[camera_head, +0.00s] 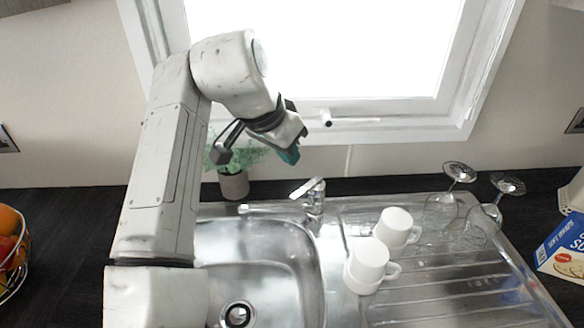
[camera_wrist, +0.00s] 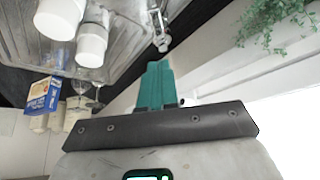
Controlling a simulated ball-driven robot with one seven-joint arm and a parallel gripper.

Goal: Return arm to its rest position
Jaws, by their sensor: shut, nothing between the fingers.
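My gripper (camera_head: 290,154) hangs from my raised, bent arm in front of the window, above the back of the sink. Its teal fingers are together and hold nothing. In the wrist view my gripper (camera_wrist: 157,68) also shows closed, with its teal fingers side by side. My arm rises along the left of the head view and folds over toward the right. The gripper appears clear of the faucet (camera_head: 314,194) and the counter below it.
A potted plant (camera_head: 234,184) stands behind the sink (camera_head: 268,243). White cups (camera_head: 368,262) and upturned glasses (camera_head: 459,172) stand on the drainer at right. A blue box (camera_head: 566,246) is far right, a fruit basket (camera_head: 12,250) far left. The window (camera_head: 398,122) is behind the arm.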

